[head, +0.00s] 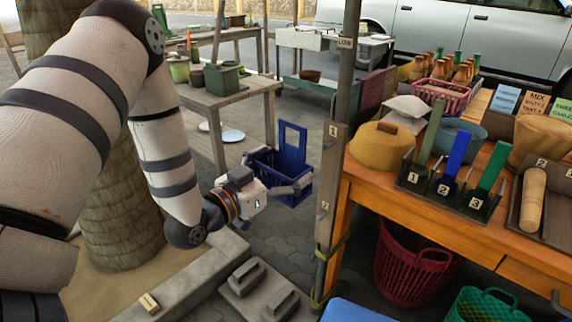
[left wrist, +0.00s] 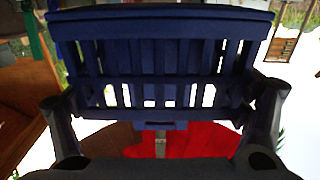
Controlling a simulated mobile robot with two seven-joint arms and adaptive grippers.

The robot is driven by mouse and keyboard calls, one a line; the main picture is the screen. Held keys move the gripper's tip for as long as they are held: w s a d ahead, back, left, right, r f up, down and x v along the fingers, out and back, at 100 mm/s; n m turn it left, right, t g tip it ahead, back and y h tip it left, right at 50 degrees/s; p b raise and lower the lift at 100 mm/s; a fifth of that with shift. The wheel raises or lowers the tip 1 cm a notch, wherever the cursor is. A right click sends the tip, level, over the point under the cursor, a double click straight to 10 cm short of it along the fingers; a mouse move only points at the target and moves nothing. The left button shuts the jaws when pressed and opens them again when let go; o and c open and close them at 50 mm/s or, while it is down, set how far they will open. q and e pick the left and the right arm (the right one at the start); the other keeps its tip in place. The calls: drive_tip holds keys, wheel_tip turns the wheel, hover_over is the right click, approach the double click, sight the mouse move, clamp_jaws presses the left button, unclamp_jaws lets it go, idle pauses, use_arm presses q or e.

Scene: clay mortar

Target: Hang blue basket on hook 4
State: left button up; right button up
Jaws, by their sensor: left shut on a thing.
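The blue basket (head: 262,165) is a dark blue slatted crate with a tall back plate that has an opening near its top. My left gripper (head: 287,188) is shut on its near side and holds it in the air, left of the wooden board. In the left wrist view the basket (left wrist: 160,60) fills the space between the two fingers (left wrist: 160,120). A narrow upright wooden board (head: 328,180) on the pole carries tags 1 and 2. No tag 4 and no clear hook can be made out. My right gripper is not in view.
An orange stall table (head: 410,205) with goods stands right of the board, with a red basket (head: 408,265) and a green basket (head: 485,305) below. A wooden table (head: 215,98) stands behind left. Paving (head: 265,225) under the blue basket is open.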

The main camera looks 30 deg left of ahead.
sight(271, 174)
use_arm(q)
drive_tip(key=shift+s+a, duration=0.2)
drive_tip(key=shift+s, duration=1.3)
drive_tip(key=shift+s+a, duration=0.2)
drive_tip(key=shift+s, duration=1.25)
drive_tip(key=shift+s+a, duration=0.2)
drive_tip(key=shift+s, duration=1.3)
